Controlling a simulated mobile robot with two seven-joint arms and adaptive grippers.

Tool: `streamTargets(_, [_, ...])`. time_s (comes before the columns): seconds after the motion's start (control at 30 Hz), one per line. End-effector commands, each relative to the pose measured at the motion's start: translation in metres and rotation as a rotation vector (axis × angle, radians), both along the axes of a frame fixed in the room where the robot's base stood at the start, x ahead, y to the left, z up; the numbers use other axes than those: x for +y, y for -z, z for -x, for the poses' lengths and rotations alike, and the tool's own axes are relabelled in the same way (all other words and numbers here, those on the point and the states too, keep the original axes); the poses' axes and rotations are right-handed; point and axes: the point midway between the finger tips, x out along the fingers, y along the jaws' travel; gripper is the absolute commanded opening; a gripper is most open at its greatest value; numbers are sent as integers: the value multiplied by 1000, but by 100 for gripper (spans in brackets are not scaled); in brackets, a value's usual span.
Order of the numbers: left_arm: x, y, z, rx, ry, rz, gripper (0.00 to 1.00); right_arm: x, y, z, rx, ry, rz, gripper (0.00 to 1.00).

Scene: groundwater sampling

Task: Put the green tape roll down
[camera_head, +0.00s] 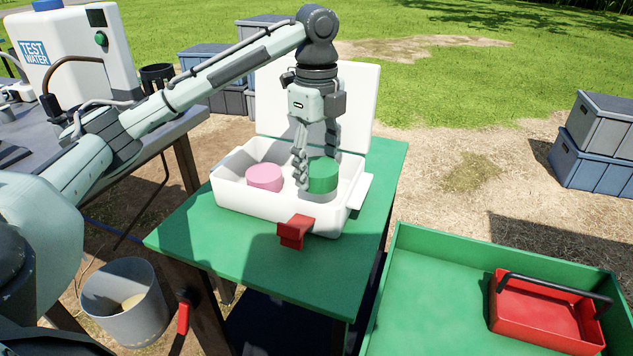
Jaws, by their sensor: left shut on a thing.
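The green tape roll (323,175) is at the right side inside an open white case (235,199). My left gripper (316,172) reaches down from above into the case, its fingers shut on the green roll. One finger is in front of the roll's left side and hides part of it. I cannot tell whether the roll touches the case floor. A pink roll (264,177) lies in the left part of the case, apart from the gripper. My right gripper is not in view.
The case stands on a green table (230,252), its lid raised behind, a red latch (295,231) in front. At right, a green tray (420,296) holds a red carrier (545,312). A grey bucket (122,306) stands at lower left. A water tank (90,45) stands at upper left.

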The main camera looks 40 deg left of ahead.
Motion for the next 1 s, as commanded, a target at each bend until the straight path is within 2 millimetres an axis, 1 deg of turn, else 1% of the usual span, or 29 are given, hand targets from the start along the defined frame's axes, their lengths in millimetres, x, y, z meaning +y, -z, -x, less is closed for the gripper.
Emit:
streamTargets(0.07, [0,4,-1,0,-1,-1,29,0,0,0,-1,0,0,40])
streamTargets(0.33, [1,39,0,1,-1,-1,29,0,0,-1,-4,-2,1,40])
streamTargets(0.5, [1,40,-1,-1,-1,0,29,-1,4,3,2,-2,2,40])
streamTargets(0.7, [0,44,0,0,-1,0,29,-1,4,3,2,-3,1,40])
streamTargets(0.73, [0,44,-1,0,-1,0,61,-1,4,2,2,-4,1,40])
streamTargets(0.87, [0,43,-1,0,-1,0,77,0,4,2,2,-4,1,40])
streamTargets(0.9, [0,43,-1,0,-1,0,79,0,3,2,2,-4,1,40])
streamTargets(1.0, [0,43,-1,0,-1,0,79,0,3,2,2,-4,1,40])
